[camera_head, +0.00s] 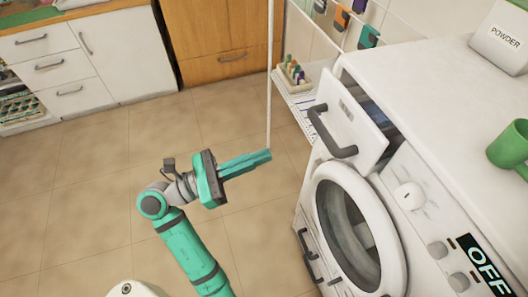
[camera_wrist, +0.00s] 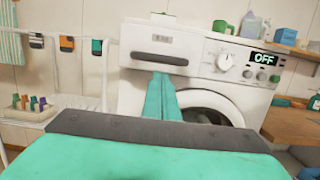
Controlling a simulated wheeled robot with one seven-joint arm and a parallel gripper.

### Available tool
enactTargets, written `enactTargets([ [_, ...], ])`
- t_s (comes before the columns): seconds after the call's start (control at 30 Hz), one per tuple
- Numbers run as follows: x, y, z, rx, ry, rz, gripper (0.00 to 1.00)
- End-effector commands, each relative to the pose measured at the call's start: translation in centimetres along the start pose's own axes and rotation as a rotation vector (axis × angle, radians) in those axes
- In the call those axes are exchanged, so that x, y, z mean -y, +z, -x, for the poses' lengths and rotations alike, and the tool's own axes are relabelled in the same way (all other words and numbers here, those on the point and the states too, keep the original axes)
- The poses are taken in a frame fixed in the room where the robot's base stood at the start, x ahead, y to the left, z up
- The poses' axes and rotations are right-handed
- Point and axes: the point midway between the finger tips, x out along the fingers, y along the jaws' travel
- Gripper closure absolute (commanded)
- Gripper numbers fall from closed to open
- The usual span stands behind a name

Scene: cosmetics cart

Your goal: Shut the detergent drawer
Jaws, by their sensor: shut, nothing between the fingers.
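The detergent drawer (camera_head: 352,122) is at the upper left of the white washing machine's front. In the head view it sticks out from the machine, with a dark gap behind its front panel and a dark grey handle. In the wrist view the drawer front (camera_wrist: 157,46) faces me, with its handle across the middle. My gripper (camera_head: 266,155) is shut and empty, in the air to the left of the drawer and apart from it. Its teal fingers also show in the wrist view (camera_wrist: 161,82), overlapping the drawer's lower edge in the picture.
The round door (camera_head: 398,262) of the washing machine is below the drawer. A white rack (camera_head: 296,100) with small bottles stands left of the machine. A powder box (camera_head: 500,38) and a green mug (camera_head: 512,148) are on top. Open tiled floor surrounds my arm.

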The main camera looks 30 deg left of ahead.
Motion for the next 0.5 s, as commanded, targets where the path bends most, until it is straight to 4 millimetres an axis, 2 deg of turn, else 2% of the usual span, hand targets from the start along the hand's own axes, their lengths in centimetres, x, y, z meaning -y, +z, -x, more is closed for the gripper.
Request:
enactTargets([
  [0.3, 0.1, 0.0, -6.0, 0.0, -0.002, -0.001, 1.0],
  [0.5, 0.1, 0.0, -9.3, 0.0, -0.001, -0.001, 1.0],
])
